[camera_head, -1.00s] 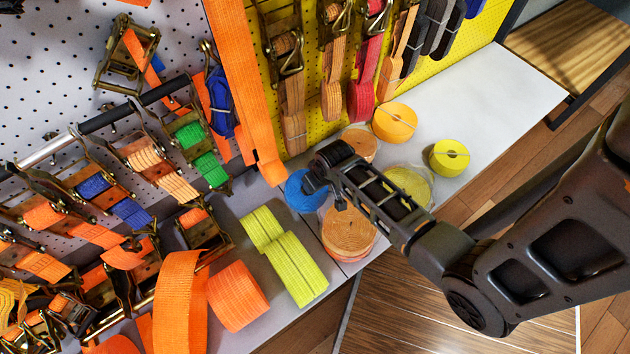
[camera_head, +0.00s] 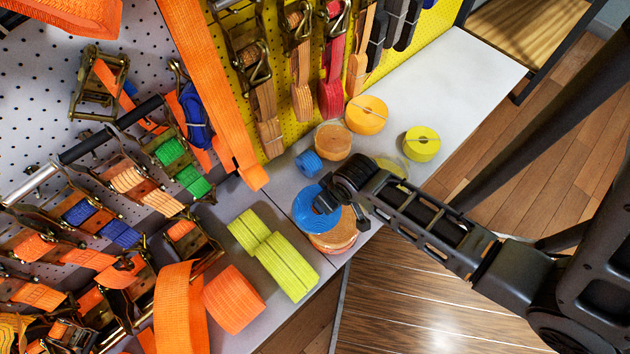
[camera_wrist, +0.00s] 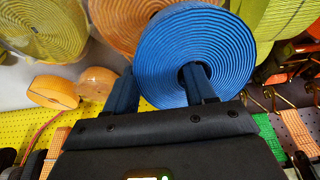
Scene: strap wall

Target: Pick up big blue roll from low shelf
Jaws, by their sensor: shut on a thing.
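The big blue roll (camera_head: 314,208) is held at the end of my arm in the head view, over the low shelf and partly in front of an orange roll (camera_head: 333,242). My gripper (camera_head: 340,196) is shut on its wall. In the wrist view the big blue roll (camera_wrist: 180,45) shows its coiled face, with one finger of my gripper (camera_wrist: 162,88) in its centre hole and the other outside its rim. A small blue roll (camera_head: 308,163) stands on the shelf behind it.
The light shelf (camera_head: 460,90) is clear towards the far right. Peach (camera_head: 333,140), orange-yellow (camera_head: 366,115) and yellow (camera_head: 421,144) rolls stand behind my gripper. Lime rolls (camera_head: 286,265) and an orange roll (camera_head: 234,299) stand at the near left. Straps hang on the pegboard.

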